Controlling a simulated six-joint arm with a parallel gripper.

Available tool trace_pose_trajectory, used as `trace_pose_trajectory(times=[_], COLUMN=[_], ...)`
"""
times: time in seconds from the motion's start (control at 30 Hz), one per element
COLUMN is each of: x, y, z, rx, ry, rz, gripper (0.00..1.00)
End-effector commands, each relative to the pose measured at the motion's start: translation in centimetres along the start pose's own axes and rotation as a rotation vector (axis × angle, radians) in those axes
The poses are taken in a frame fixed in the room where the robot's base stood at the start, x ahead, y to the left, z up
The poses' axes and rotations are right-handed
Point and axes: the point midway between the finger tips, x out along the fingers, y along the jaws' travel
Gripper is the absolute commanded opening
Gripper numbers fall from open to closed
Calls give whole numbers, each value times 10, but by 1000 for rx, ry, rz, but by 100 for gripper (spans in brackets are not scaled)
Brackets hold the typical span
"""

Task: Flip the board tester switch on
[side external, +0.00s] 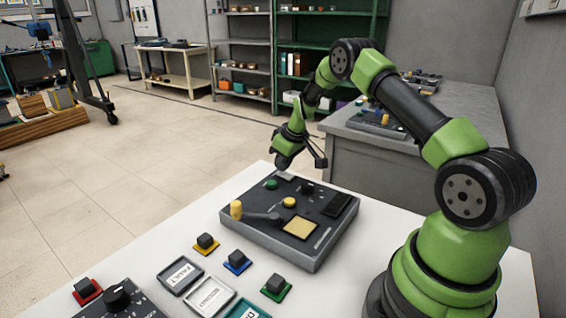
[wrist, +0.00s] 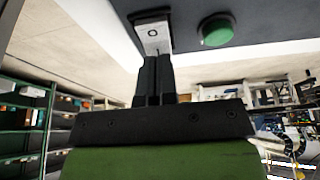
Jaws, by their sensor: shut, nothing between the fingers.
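The board tester (side external: 318,256) is a grey box with a dark top on the white table. Its top carries a green button (side external: 271,184), a yellow button (side external: 289,202), a yellow-knobbed lever (side external: 237,210) and a pale yellow square. My gripper (side external: 283,163) hangs over its far edge, fingers down and together, holding nothing. In the wrist view, the shut fingers (wrist: 154,80) are close to a light metal plate (wrist: 152,36) with a dark piece, perhaps the switch. The green button (wrist: 217,30) is beside it. I cannot tell contact or the switch's position.
Black blocks on yellow (side external: 206,243), blue (side external: 237,261), green (side external: 276,287) and red (side external: 87,290) bases stand on the white table (side external: 165,235). Labelled trays, one a FAULT tray (side external: 180,275), and a dark dial box (side external: 118,298) are in front. A grey bench (side external: 345,155) stands behind.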

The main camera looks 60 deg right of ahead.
Motion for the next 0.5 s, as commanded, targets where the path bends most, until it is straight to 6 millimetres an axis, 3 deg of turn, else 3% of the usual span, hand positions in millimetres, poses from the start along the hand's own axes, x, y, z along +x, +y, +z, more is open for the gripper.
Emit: trace_pose_trajectory(times=[0.1,0.5], x=[7,3], y=[0,0], z=[-1,8], rx=[-1,2], ry=[-1,-6], rz=[-2,-5], gripper=[0,0])
